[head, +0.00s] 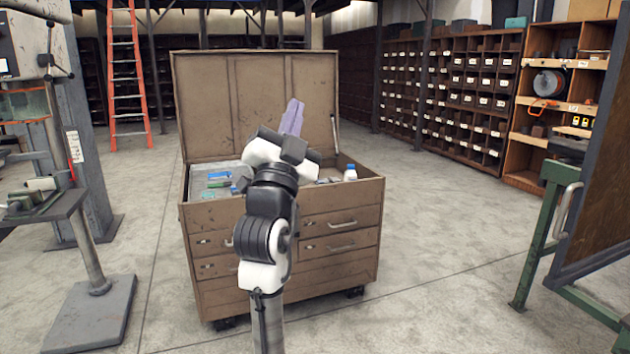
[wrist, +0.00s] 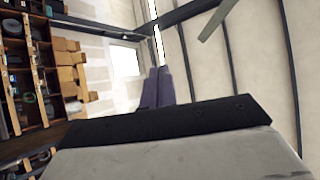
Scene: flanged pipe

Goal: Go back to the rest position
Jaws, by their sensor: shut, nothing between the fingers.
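My gripper (head: 293,115) shows in the head view as purple-grey fingers pointing upward, in front of the raised lid of a brown tool chest (head: 215,100). My arm rises in front of the chest and hides part of its open top. In the wrist view the fingers of my gripper (wrist: 157,88) are close together, with nothing between them. Behind them are a pale wall and shelves turned sideways.
The open chest holds a white bottle with a blue cap (head: 350,172) and several small items. A drill press table (head: 45,208) stands at left, a green-framed bench (head: 550,230) at right. An orange ladder (head: 126,75) and shelves (head: 460,90) stand behind. Floor between is clear.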

